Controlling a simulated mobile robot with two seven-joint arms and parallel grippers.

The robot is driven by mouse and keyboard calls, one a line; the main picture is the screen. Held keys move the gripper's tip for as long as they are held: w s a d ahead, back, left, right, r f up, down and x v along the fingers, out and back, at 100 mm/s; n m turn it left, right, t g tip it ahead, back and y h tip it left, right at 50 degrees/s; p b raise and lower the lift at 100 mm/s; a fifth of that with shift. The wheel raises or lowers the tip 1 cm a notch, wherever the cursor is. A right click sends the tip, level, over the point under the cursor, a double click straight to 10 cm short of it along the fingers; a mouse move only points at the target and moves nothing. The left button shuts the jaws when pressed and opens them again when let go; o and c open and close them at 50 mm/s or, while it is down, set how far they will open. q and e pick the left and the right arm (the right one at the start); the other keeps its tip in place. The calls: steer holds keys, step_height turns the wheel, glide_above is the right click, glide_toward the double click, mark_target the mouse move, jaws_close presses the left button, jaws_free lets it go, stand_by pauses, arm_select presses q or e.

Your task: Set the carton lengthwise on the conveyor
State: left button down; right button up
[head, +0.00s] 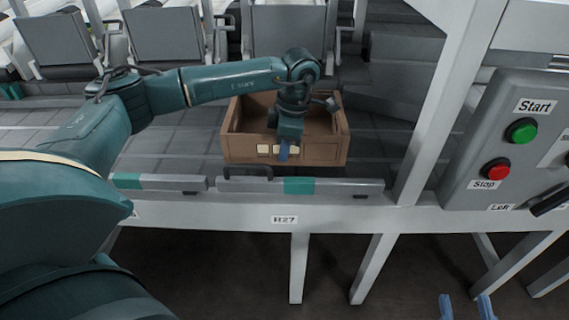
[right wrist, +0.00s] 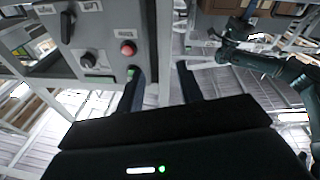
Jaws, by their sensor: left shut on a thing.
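The carton (head: 328,150) is a brown open-topped box in the middle of the head view, its wide near wall facing me. It is over the grey conveyor (head: 175,150), close behind the near rail; I cannot tell whether its bottom touches the surface. My right gripper (head: 466,307) is open and empty at the bottom right of the head view, well away from the carton. Its spread fingers also show in the right wrist view (right wrist: 160,90).
A near rail (head: 345,186) with teal pieces runs along the conveyor's front, above a label reading R27. A grey control box (head: 500,140) with green Start and red Stop buttons stands at right, beside a white post (head: 440,100). Grey bins (head: 165,35) line the back. The conveyor left of the carton is clear.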

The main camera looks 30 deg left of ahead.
arm_select(q)
steer(key=shift+f+b, duration=0.5)
steer(key=shift+f, duration=1.45)
arm_select(e)
steer(key=shift+w+a, duration=0.1)
steer(key=shift+w, duration=0.05)
arm_select(q)
steer(key=shift+f, duration=0.2)
steer(key=c, duration=1.6)
jaws_free()
steer(key=shift+r, duration=0.1)
